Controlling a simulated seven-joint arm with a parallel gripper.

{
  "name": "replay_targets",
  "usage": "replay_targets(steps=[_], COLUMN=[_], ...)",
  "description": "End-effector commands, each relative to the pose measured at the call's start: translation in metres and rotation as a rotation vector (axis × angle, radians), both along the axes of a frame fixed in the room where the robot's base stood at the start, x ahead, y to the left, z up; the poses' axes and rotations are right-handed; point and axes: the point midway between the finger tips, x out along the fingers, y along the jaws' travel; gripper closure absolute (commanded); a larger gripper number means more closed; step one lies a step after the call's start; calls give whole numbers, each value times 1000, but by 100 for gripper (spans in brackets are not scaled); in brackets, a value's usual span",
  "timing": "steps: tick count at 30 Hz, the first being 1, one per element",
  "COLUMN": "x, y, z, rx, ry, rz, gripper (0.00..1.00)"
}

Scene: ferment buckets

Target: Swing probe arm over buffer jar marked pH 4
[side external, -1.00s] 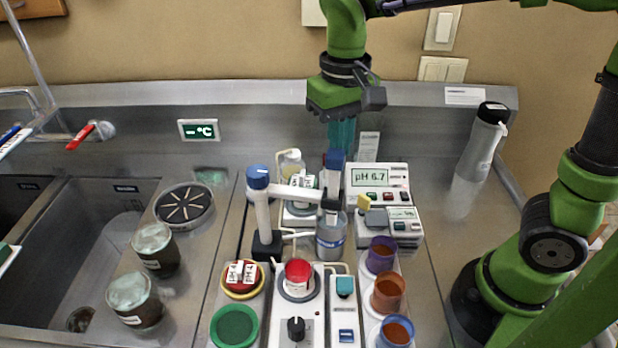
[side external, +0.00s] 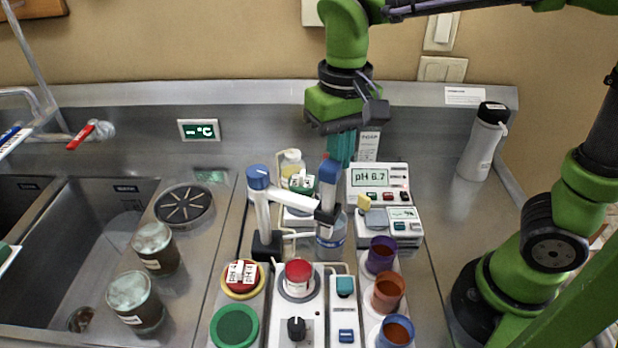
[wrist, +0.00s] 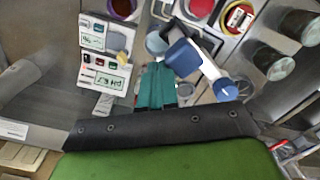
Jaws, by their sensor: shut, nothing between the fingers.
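The white probe arm (side external: 288,198) runs from a blue-capped post (side external: 258,178) on the left to a blue-topped probe head (side external: 328,173) on the right. The head hangs over the front left of a clear jar of bluish liquid (side external: 330,243). A red jar with white labels (side external: 241,273), seemingly reading pH 4, sits in a yellow ring at front left; it also shows in the wrist view (wrist: 237,17). My gripper (side external: 339,163) is shut and empty, its teal fingers pointing down just behind the probe head. In the wrist view the fingers (wrist: 156,88) lie beside it; contact is unclear.
A red-topped jar (side external: 298,274) stands on a stirrer at front centre. A green-topped jar (side external: 303,184) is behind the probe arm. The meter (side external: 378,181) reads pH 6.7. Coloured cups, including an orange one (side external: 388,291), line the right. A bottle (side external: 484,142) stands far right.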

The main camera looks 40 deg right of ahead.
Motion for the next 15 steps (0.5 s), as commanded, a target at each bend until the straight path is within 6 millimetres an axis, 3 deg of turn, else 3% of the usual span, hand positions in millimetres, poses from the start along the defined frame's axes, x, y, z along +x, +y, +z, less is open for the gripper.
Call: replay_targets(steps=[15], x=[-14], y=[27], z=[0], rx=[0], ry=[0], rz=[2], gripper=[100])
